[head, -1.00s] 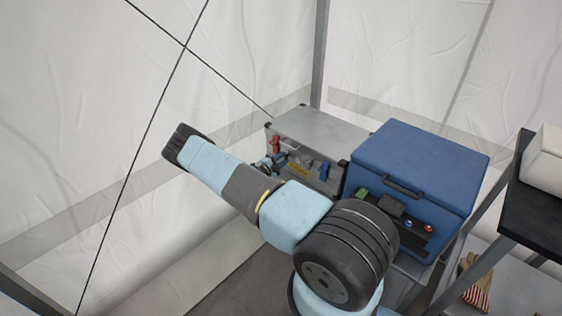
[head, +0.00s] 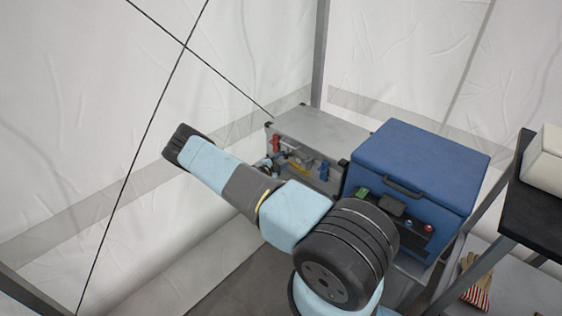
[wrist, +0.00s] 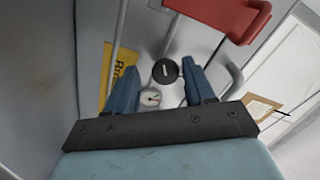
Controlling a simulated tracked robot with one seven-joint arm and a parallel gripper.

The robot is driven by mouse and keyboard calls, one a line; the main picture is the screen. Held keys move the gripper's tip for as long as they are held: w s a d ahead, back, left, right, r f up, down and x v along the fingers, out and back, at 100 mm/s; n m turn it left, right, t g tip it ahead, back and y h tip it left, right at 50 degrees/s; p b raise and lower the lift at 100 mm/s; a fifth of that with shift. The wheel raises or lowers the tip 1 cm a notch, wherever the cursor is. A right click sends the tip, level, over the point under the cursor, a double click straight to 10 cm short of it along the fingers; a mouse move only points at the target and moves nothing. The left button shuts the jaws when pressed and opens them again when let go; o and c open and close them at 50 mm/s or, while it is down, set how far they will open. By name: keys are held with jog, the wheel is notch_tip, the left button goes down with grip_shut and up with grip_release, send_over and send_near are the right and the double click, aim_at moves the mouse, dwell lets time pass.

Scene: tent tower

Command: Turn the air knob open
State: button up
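The air knob, seemingly the black round knob (wrist: 165,71) with a pale mark on its face, shows in the wrist view on a grey panel. My gripper (wrist: 157,56) is open, its two blue fingers apart. The knob appears between them, closer to the right finger; I cannot tell if they touch. A small round gauge (wrist: 150,98) shows just below the knob. In the head view my gripper (head: 268,167) is small and partly hidden by my arm, at the front of the grey case (head: 318,128). The knob cannot be made out there.
A red handle (wrist: 228,14) lies above right of the knob, and a yellow label (wrist: 121,72) to its left. A blue box (head: 418,165) stands right of the grey case. A dark shelf (head: 537,205) is farther right. Tent walls close in behind and left.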

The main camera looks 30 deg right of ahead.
jog(key=shift+o, duration=0.2)
jog(key=shift+r, duration=0.15)
jog(key=shift+a, duration=0.1)
jog(key=v, duration=1.3)
jog(key=shift+a, duration=0.3)
